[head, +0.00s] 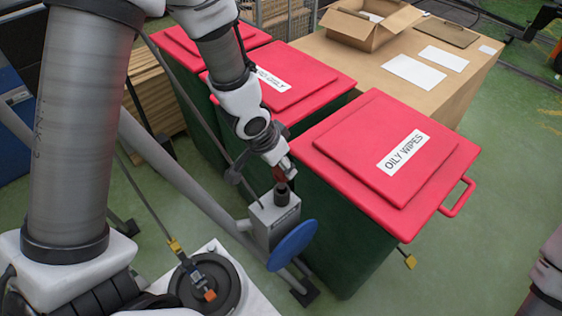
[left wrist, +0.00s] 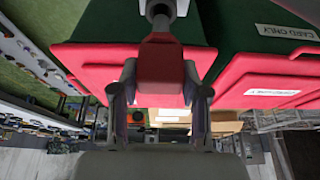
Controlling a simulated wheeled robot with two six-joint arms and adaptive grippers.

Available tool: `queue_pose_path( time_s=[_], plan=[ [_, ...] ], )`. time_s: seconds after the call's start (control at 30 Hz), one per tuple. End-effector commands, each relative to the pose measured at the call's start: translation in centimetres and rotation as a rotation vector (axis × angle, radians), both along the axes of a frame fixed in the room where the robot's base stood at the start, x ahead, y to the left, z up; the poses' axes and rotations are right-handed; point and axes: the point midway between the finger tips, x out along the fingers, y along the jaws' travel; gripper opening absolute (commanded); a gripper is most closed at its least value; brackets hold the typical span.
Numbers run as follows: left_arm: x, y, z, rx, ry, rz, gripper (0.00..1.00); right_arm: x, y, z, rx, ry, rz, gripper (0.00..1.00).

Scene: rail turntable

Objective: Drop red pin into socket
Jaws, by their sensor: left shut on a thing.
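My left gripper (head: 283,172) is shut on the red pin (head: 281,175), right above the grey box with the dark socket (head: 282,194). In the left wrist view the red pin (left wrist: 160,68) sits between the two fingers of my left gripper (left wrist: 160,85), its narrower end pointing away towards a grey part at the top edge. The pin looks in line with the socket; the fingers hide much of it, and I cannot tell how far its tip is in. My right gripper is out of view.
A blue disc (head: 293,245) is on the front of the grey box (head: 262,225). Green bins with red lids (head: 352,135) stand close behind and right. A round black plate (head: 222,285) with an orange-tipped part is at the bottom.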

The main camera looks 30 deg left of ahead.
Motion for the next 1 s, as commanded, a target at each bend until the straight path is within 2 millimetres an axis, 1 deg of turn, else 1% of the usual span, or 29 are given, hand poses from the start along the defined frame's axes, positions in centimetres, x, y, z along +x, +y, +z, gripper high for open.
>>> queue_pose_path(
  time_s=[0.17,0.43,1.0],
  plan=[
    [0.0,0.0,0.1,0.000,0.000,-0.001,0.04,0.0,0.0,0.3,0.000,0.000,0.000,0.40],
    [0.1,0.0,0.0,0.000,-0.001,0.000,0.04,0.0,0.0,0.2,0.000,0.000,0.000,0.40],
    [0.0,0.0,-1.5,0.000,-0.001,0.000,0.04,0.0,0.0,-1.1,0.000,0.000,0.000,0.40]
  ],
)
